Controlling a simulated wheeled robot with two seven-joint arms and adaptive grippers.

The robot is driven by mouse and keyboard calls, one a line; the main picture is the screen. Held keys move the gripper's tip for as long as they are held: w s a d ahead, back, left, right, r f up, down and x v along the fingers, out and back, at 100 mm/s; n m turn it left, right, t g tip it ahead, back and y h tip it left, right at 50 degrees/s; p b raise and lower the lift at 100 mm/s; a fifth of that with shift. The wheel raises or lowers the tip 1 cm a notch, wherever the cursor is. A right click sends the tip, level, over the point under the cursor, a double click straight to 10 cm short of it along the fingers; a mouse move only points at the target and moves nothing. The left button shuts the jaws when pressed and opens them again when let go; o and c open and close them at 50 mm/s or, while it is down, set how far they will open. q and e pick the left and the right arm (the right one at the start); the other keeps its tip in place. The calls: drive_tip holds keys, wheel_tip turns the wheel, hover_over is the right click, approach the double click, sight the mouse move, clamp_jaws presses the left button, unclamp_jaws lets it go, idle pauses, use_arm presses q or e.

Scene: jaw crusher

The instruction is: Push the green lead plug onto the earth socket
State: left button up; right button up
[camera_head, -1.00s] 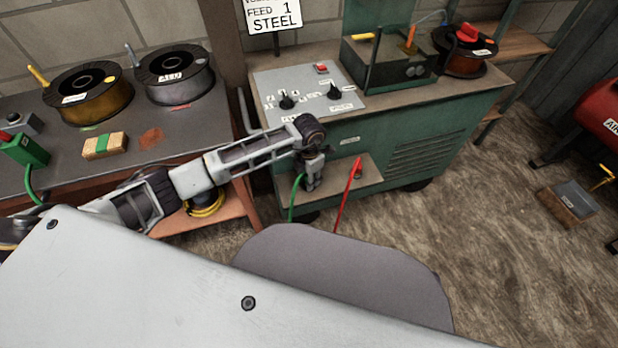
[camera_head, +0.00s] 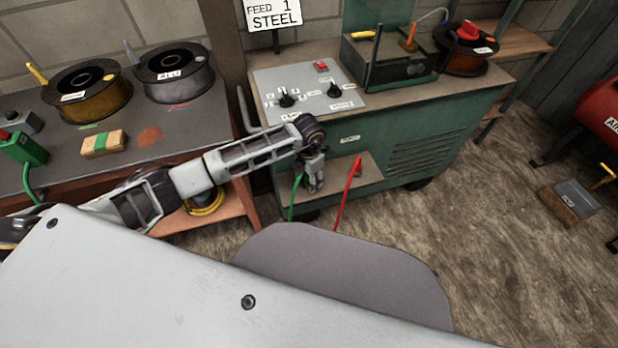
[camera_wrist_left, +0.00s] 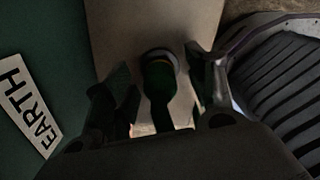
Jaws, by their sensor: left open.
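My left gripper (camera_head: 314,185) points down at the front of the green welding machine, above its low shelf. The green lead (camera_head: 294,198) hangs just left of the gripper in the head view; its plug is hidden there. In the left wrist view the dark green plug (camera_wrist_left: 158,82) lies between the two open fingers (camera_wrist_left: 165,100), with a gap on each side. A dark ring with a brownish edge (camera_wrist_left: 158,55) shows at its far end; I cannot tell how far the plug sits on the earth socket. The EARTH label (camera_wrist_left: 32,105) is at the left.
A red lead (camera_head: 348,195) rises just right of the gripper at the low shelf (camera_head: 370,177). The control panel (camera_head: 308,88) is above the arm. Wire spools (camera_head: 90,92) stand on the bench at left. Open floor (camera_head: 500,250) lies to the right.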

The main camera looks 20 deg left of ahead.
use_arm(q)
drive_tip(key=shift+r, duration=0.15)
wheel_tip(320, 180, up, 12)
drive_tip(key=shift+f, duration=0.15)
idle(0.7)
idle(0.6)
